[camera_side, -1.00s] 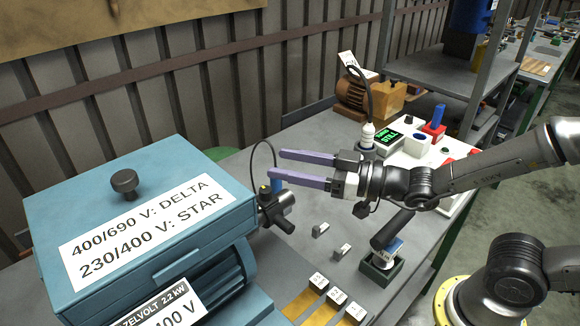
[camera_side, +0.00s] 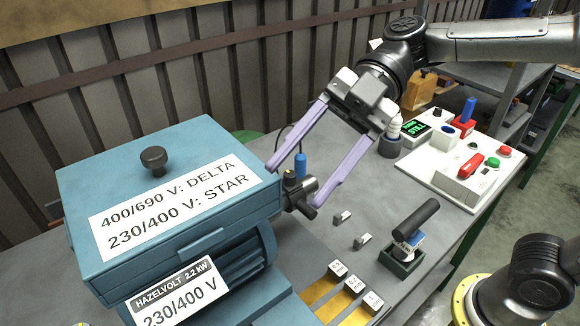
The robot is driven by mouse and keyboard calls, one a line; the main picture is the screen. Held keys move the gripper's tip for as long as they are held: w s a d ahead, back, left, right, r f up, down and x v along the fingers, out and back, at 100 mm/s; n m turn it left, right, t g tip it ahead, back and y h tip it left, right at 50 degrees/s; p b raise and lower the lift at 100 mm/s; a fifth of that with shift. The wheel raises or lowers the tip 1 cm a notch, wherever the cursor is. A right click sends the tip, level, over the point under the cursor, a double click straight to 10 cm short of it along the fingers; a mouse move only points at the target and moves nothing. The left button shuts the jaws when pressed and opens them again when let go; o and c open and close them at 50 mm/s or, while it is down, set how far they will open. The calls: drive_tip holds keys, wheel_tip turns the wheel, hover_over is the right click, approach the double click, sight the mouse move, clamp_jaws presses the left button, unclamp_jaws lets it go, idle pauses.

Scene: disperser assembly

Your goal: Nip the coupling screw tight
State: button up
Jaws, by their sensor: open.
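My gripper (camera_side: 297,187) is open, its two long purple fingers pointing down and left. In the picture its tips frame the grey shaft-end part (camera_side: 296,196) on the right side of the blue motor (camera_side: 190,225). Nothing is held between the fingers, and I cannot tell how far the tips are from that part. A small blue upright piece (camera_side: 300,164) with a black cable stands there, seen between the fingers. The coupling screw itself is too small to make out. A black-handled tool (camera_side: 416,219) stands tilted in a dark green holder (camera_side: 402,262) on the bench.
Two small metal blocks (camera_side: 342,217) lie on the grey bench. Labelled yellow strips (camera_side: 343,290) lie at the front. A white control panel (camera_side: 460,165) with a green display, a red handle and buttons stands at right.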

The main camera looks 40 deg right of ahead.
drive_tip(key=w+d+f+n+h, duration=0.2)
drive_tip(key=w+d+h, duration=0.1)
drive_tip(key=d+h, duration=0.25)
drive_tip(key=t+h, duration=0.2)
drive_tip(key=h, duration=0.6)
hover_over(290, 174)
drive_tip(key=shift+y, duration=0.25)
wheel_tip(290, 174, down, 14)
drive_tip(key=shift+r, duration=0.1)
clamp_jaws()
